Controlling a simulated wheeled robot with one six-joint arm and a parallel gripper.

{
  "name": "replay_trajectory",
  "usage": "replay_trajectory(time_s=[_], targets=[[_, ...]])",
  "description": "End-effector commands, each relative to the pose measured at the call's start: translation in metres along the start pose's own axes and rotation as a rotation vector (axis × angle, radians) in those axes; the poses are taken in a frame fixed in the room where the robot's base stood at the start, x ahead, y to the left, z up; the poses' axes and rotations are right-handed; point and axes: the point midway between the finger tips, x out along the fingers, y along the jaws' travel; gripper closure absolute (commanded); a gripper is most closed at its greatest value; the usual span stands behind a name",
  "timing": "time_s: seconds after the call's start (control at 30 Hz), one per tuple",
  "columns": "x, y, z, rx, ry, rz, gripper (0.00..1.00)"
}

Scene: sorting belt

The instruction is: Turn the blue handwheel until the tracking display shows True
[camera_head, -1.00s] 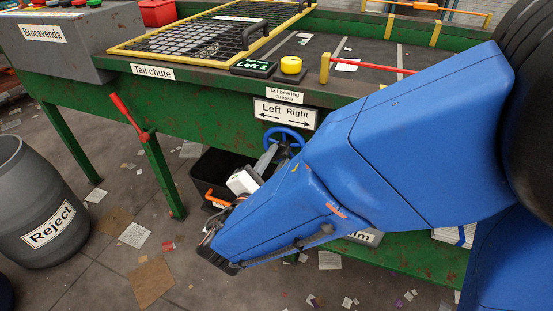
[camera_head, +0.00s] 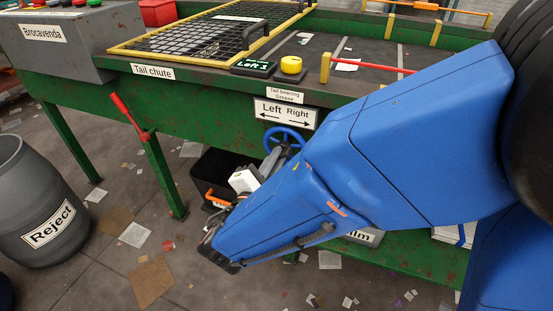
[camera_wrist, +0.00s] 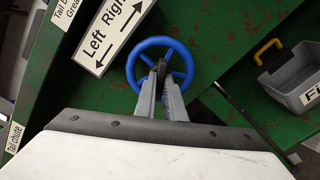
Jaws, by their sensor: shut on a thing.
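The blue handwheel (camera_head: 284,138) sits on the green side of the belt frame, under the "Left Right" arrow sign (camera_head: 286,113). It also shows in the wrist view (camera_wrist: 143,46), with its rim and spokes clear above my gripper. My gripper (camera_wrist: 162,78) is shut at the wheel's middle, with a dark piece between its grey fingertips. In the head view my arm partly hides the wheel and fingers. The small dark tracking display (camera_head: 253,67) on the belt edge reads "Left" and a character that looks like 1.
A yellow button (camera_head: 291,65) stands beside the display. A dark open bin (camera_head: 207,172) is under the frame near my wrist. A grey "Film" box (camera_wrist: 291,80) with a yellow handle lies right in the wrist view. The reject barrel (camera_head: 40,200) stands at left.

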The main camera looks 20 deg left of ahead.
Motion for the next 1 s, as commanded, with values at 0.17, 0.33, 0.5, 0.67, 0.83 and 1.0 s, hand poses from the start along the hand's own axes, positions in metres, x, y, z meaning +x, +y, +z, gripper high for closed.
replay_trajectory(time_s=[0.17,0.33,0.5,0.67,0.83,1.0], targets=[[-0.0002,-0.0004,0.0001,0.121,0.0,-0.001,1.0],[-0.0002,-0.0003,0.0001,0.234,0.0,-0.001,1.0],[-0.0002,-0.0003,0.0001,0.322,0.0,-0.001,1.0],[-0.0002,-0.0003,0.0001,0.374,0.0,-0.001,1.0],[-0.0003,-0.0004,0.0001,0.398,0.0,-0.002,1.0],[-0.0003,-0.0005,0.0001,0.401,0.0,-0.002,1.0]])
